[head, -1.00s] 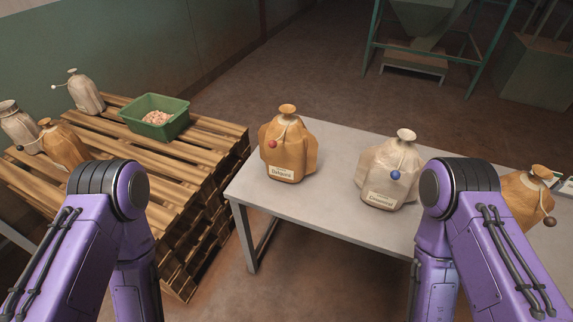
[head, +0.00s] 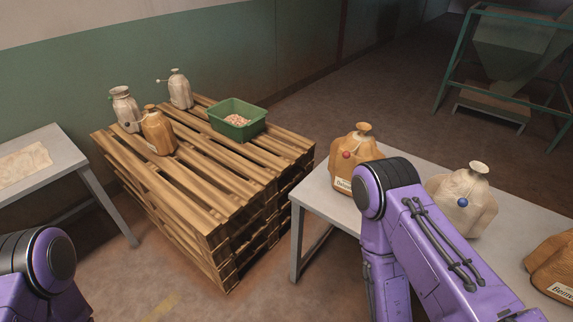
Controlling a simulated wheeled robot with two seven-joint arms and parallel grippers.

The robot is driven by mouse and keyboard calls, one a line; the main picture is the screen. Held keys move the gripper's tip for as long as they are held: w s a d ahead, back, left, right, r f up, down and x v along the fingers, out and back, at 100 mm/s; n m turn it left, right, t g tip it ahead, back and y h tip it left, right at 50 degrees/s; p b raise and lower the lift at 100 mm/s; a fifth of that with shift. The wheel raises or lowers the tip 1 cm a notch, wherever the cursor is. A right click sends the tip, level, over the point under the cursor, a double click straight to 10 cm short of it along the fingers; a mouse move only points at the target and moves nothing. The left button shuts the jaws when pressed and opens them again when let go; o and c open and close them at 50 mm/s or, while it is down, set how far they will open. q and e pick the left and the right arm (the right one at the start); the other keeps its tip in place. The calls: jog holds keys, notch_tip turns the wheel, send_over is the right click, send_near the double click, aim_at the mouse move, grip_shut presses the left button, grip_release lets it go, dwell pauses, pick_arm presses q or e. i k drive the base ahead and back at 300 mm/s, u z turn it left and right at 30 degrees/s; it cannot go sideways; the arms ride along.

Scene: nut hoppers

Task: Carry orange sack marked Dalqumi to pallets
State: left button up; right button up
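The orange sack marked Dalqumi (head: 352,152) stands upright near the left end of the grey table (head: 318,192). It has a tied neck and a red ball tag, and my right arm partly hides its label. The stack of wooden pallets (head: 190,190) stands left of the table, across a narrow gap. My left and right arm links show at the lower left and lower right. Neither gripper can be seen in the head view.
The pallets hold an orange sack (head: 158,132), two pale sacks (head: 125,110) (head: 180,90) and a green crate of nuts (head: 237,118). A pale sack (head: 465,200) and another orange sack (head: 553,268) stand on the table. Another table (head: 60,180) is at left.

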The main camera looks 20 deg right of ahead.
aim_at(198, 181)
jog(key=u, duration=0.5)
jog(key=i, duration=1.3)
jog(key=z, duration=0.55)
